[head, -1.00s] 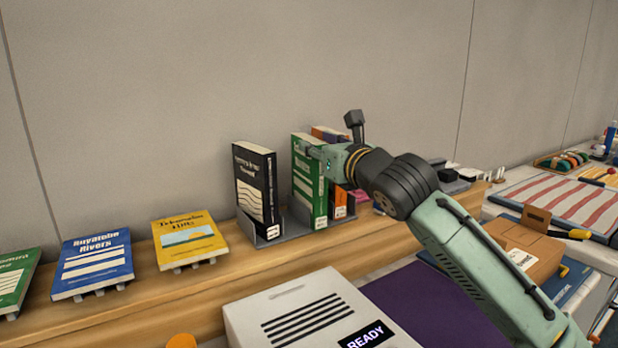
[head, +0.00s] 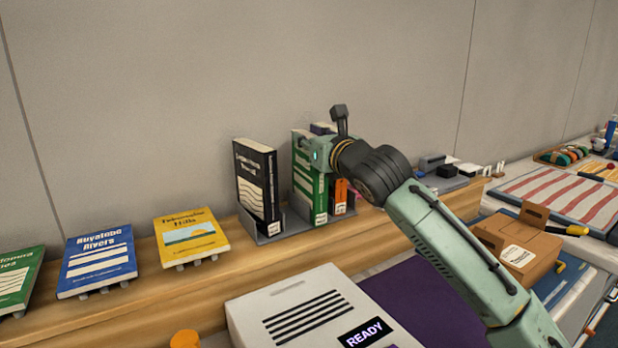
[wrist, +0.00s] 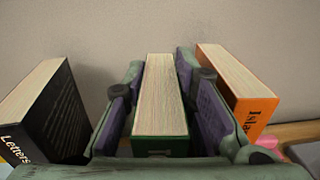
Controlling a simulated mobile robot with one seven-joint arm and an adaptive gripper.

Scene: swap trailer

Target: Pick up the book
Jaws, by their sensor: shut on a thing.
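A green book (head: 309,182) stands upright on a grey rack on the wooden shelf in the head view. In the wrist view the green book (wrist: 160,100) stands between the two purple-padded fingers of my gripper (wrist: 165,95), with its page edges facing the camera. My gripper is shut on it. In the head view my gripper (head: 322,155) reaches the upper part of this book from the right and partly hides it. I cannot tell whether the book is lifted off the rack.
A black book (head: 257,185) stands left of the green one, with a gap between. An orange book (wrist: 240,85) stands close on the right. A yellow book (head: 190,236) and a blue book (head: 97,260) lean on small stands further left. A white box (head: 315,310) marked READY is in front.

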